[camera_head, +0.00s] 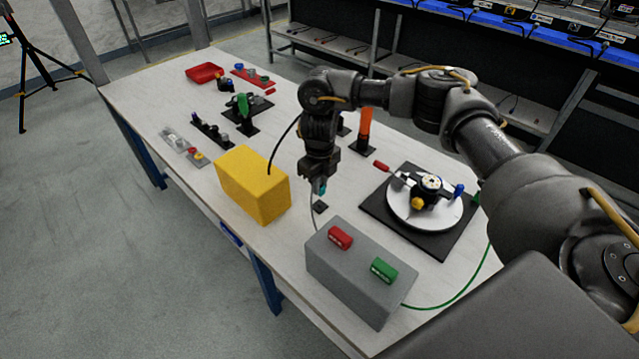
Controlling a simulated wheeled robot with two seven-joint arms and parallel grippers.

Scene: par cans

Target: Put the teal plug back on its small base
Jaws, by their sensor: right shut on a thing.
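My right gripper (318,186) points down over the middle of the table and is shut on the teal plug (322,187). Only a small part of the plug shows below the fingers. A small dark base (320,206) lies on the table just below the plug. The plug appears to be above the base, but I cannot tell whether they touch. My left gripper is not in view.
A yellow box (252,184) stands left of the gripper. A grey box (357,272) with red and green blocks stands in front. A white turntable (398,207) on a black board is at right. An orange post (365,128) stands behind.

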